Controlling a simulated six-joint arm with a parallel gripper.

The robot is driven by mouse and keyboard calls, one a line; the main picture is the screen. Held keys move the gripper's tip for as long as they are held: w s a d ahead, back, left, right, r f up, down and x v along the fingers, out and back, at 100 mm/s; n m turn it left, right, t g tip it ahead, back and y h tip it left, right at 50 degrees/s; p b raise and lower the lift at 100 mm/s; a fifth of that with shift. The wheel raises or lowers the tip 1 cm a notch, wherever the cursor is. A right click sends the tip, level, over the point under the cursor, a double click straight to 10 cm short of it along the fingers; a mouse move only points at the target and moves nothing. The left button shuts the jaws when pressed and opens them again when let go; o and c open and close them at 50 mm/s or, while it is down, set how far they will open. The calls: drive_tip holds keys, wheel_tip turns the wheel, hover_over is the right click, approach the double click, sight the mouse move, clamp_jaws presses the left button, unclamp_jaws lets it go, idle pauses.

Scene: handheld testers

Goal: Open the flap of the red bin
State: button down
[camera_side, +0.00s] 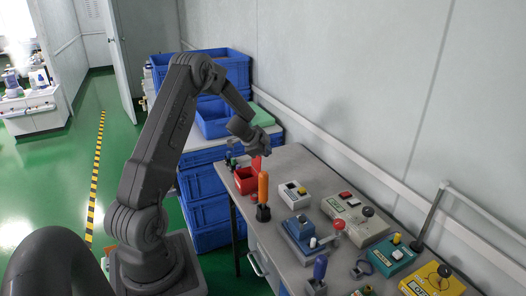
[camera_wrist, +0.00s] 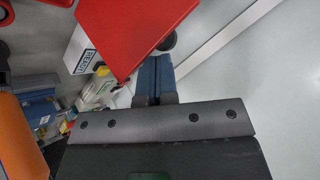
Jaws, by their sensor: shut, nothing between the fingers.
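The red bin (camera_side: 244,183) stands near the far left corner of the grey bench. Its red flap (camera_side: 256,164) is raised and stands steeply above the bin. My gripper (camera_side: 262,151) is at the flap's upper part, above the bin. In the wrist view the flap (camera_wrist: 140,28) is a large red panel just beyond my blue fingertips (camera_wrist: 152,62). The fingers are together with nothing between them. I cannot tell whether they touch the flap. The bin's inside is mostly hidden.
An orange-handled tool (camera_side: 263,190) stands upright close to the bin; its handle (camera_wrist: 14,140) also shows in the wrist view. Several testers, including a blue one with a lever (camera_side: 302,235), fill the bench to the right. Blue crates (camera_side: 205,180) are stacked behind.

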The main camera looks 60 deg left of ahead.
drive_tip(key=shift+w, duration=0.1)
idle(0.6)
wheel_tip(320, 180, up, 11)
drive_tip(key=w+d, duration=0.1)
drive_tip(key=w, duration=0.1)
drive_tip(key=shift+w, duration=0.3)
idle(0.4)
drive_tip(key=shift+s+d, duration=0.1)
wheel_tip(320, 180, up, 10)
drive_tip(key=s, duration=0.3)
idle(1.1)
drive_tip(key=shift+w, duration=0.1)
